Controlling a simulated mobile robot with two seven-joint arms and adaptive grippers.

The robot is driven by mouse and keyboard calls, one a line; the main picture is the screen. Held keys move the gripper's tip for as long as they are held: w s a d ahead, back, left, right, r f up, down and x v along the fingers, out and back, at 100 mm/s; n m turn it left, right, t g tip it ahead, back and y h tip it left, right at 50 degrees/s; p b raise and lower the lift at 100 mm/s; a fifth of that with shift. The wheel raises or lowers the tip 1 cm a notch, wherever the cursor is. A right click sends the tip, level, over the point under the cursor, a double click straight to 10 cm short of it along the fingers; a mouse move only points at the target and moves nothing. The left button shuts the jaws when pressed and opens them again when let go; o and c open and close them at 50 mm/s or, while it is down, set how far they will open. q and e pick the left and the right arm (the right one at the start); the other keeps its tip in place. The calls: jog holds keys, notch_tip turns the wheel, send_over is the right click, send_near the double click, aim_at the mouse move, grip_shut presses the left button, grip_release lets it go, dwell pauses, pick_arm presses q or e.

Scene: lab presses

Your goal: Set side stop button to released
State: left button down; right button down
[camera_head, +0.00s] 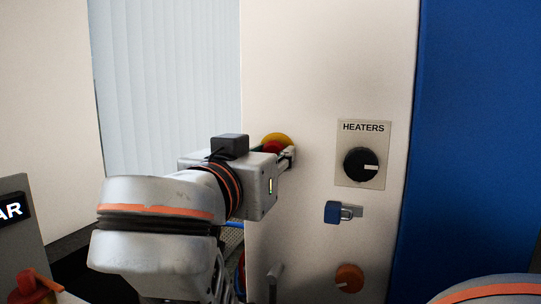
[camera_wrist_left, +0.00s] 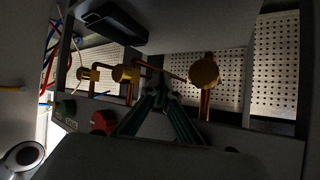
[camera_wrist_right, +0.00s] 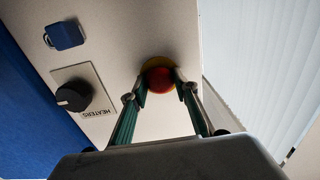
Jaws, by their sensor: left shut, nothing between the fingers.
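The side stop button is a red knob (camera_wrist_right: 159,80) on a yellow round base, on the pale panel in the right wrist view. In the head view the red knob (camera_head: 271,147) shows only partly behind my right gripper (camera_head: 289,157). In the right wrist view my right gripper (camera_wrist_right: 160,84) has one finger on each side of the knob, and both fingertips appear to touch its sides. My left gripper (camera_wrist_left: 162,84) is shut and empty, in front of brass fittings and pipes, away from the button.
A blue panel (camera_head: 480,140) stands further right. In the left wrist view, brass fittings (camera_wrist_left: 204,72) and perforated plates (camera_wrist_left: 275,65) lie around the fingers.

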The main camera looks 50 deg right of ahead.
jog(key=shift+s+a+f, duration=0.1)
jog(key=shift+s+a, duration=0.05)
jog(key=shift+a, duration=0.5)
jog(key=c, duration=1.9)
grip_release()
jog(key=o, duration=0.3)
jog(key=shift+a, duration=0.1)
jog(key=shift+o, duration=0.2)
jog(key=v, duration=1.2)
jog(key=shift+s+r, duration=0.1)
jog(key=shift+r, duration=0.1)
